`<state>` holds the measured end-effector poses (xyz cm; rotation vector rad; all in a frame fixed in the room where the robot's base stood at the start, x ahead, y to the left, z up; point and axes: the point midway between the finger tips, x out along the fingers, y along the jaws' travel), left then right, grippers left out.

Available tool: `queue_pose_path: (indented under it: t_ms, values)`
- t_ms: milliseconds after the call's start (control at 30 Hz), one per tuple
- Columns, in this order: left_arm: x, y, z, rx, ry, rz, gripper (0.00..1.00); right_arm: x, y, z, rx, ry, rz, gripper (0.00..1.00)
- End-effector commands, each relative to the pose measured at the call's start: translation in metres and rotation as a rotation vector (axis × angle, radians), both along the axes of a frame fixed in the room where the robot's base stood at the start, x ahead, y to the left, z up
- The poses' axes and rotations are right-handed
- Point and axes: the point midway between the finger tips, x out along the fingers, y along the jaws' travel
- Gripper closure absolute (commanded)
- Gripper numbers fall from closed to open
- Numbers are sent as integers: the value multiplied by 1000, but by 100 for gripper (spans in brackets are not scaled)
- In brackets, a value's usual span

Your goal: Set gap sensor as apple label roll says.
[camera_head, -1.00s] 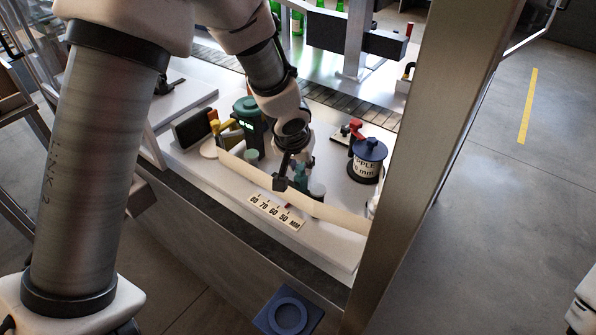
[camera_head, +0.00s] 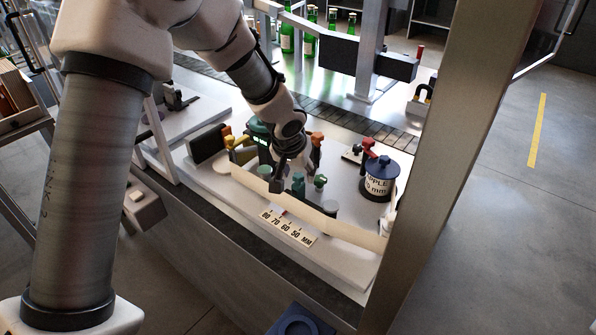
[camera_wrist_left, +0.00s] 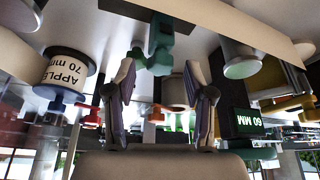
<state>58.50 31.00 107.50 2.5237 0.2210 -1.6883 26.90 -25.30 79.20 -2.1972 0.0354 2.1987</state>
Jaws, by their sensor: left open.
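The apple label roll (camera_head: 379,184) is white with a blue top and stands on the right of the bench; in the left wrist view its label (camera_wrist_left: 64,73) reads "APPLE 70 mm". A scale plate (camera_head: 288,229) marked 80, 70, 60, 50 MM lies at the bench's front. A small teal part (camera_head: 298,183), perhaps the gap sensor's grip, stands behind the cream strip; it also shows in the left wrist view (camera_wrist_left: 155,48). A dark display (camera_wrist_left: 248,121) reads "60 MM". My left gripper (camera_wrist_left: 160,90) is open and empty, its fingers apart, close to the teal part but not holding it.
The cream strip (camera_head: 330,226) runs along the bench front. A red-handled part (camera_head: 368,146) stands behind the roll. Green bottles (camera_head: 309,33) stand beyond the conveyor (camera_head: 330,117). A thick metal post (camera_head: 440,150) rises at the right.

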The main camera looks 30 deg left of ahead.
Motion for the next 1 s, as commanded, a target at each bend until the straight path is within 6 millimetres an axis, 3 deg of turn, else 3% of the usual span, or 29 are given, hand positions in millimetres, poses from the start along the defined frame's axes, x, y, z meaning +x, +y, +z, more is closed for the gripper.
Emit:
queue_pose_path:
  t_ms: [167,500,633,1000]
  values:
    - [-8,-2,26,0,-5,1,47,0,0,0,0,0,0,60]
    - [-37,-7,98,0,-2,-1,47,0,0,0,0,0,0,60]
    - [-42,-8,107,-1,1,-1,47,0,0,0,0,0,0,60]
    - [-42,-8,108,-1,2,-1,47,0,0,0,0,0,0,60]
